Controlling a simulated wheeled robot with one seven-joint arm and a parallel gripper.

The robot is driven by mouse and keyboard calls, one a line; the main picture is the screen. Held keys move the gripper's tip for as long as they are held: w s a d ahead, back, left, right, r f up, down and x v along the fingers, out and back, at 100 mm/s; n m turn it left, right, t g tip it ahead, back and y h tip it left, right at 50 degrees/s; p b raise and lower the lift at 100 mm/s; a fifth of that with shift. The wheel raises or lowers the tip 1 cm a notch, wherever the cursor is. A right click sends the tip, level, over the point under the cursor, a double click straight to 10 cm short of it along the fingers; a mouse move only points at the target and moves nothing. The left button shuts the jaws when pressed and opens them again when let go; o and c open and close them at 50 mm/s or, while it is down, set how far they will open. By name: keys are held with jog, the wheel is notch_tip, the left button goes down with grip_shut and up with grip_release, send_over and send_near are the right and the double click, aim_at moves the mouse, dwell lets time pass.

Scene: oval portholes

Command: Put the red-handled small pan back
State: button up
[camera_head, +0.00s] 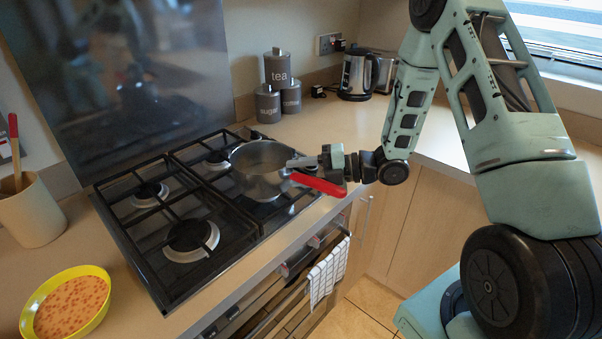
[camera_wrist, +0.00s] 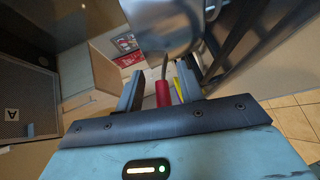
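The small metal pan (camera_head: 262,168) sits on the right part of the stove, over the front right burner area. Its red handle (camera_head: 320,184) points right, past the stove's front edge. My gripper (camera_head: 300,163) is at the handle, reaching in from the right. In the wrist view, the pan body (camera_wrist: 160,22) is ahead and the red handle (camera_wrist: 163,94) lies between my two fingers (camera_wrist: 160,80). A gap shows on each side of the handle, so the fingers look open around it. Contact cannot be told.
The black hob (camera_head: 190,205) has bare burners to the left. A yellow bowl of food (camera_head: 72,304) and a utensil crock (camera_head: 33,212) stand at left. Grey canisters (camera_head: 268,103) and a kettle (camera_head: 356,76) stand behind. A towel (camera_head: 327,273) hangs on the oven front.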

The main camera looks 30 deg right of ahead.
jog(key=shift+r+p, duration=0.4)
jog(key=shift+p, duration=0.1)
jog(key=b+v, duration=0.3)
jog(key=v, duration=0.9)
jog(key=shift+d+f, duration=0.1)
